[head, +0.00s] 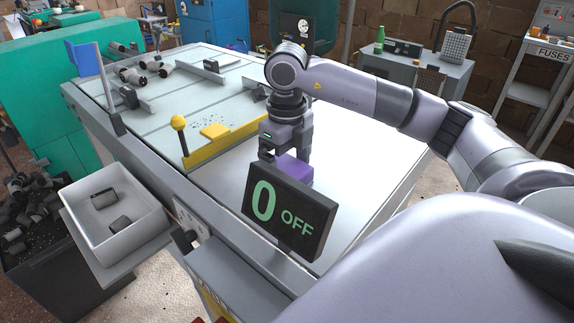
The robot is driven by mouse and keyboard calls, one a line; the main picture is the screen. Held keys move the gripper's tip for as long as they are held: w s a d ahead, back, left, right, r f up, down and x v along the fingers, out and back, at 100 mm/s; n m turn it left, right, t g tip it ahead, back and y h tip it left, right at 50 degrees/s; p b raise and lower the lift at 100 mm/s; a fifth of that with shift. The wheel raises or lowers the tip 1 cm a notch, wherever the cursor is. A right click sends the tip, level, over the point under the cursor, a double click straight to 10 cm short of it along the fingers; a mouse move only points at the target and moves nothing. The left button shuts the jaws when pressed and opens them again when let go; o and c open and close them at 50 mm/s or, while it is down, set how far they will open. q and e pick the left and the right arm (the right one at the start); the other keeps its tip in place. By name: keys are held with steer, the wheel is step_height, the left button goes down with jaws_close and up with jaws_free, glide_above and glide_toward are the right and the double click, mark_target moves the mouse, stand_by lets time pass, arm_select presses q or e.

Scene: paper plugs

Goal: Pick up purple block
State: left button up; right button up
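The purple block (294,169) stands on the near part of the grey machine table (345,150). Its lower part is hidden behind the black "0 OFF" sign. My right gripper (286,157) points straight down at the block. Its fingers come down around the block's top, one at the left and one at the right. I cannot tell whether the fingers press on the block or stand apart from it. My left gripper is not in the head view.
The "0 OFF" sign (290,208) stands close in front of the block. A yellow bar (215,143) with a ball knob lies left of the gripper. A white bin (113,210) with dark plugs sits at the lower left. The table's right side is clear.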

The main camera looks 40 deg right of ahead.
steer(key=shift+f, duration=0.35)
steer(key=c, duration=1.1)
steer(key=shift+o, duration=0.2)
steer(key=shift+r, duration=0.15)
step_height(320, 180, up, 9)
steer(key=shift+w+r+p, duration=0.1)
steer(key=shift+r+p, duration=0.1)
steer(key=shift+p, duration=0.5)
step_height(320, 180, up, 10)
steer(key=p, duration=0.5)
glide_above(286, 164)
steer(key=shift+r, duration=0.2)
steer(key=o, duration=0.5)
steer(key=c, duration=0.4)
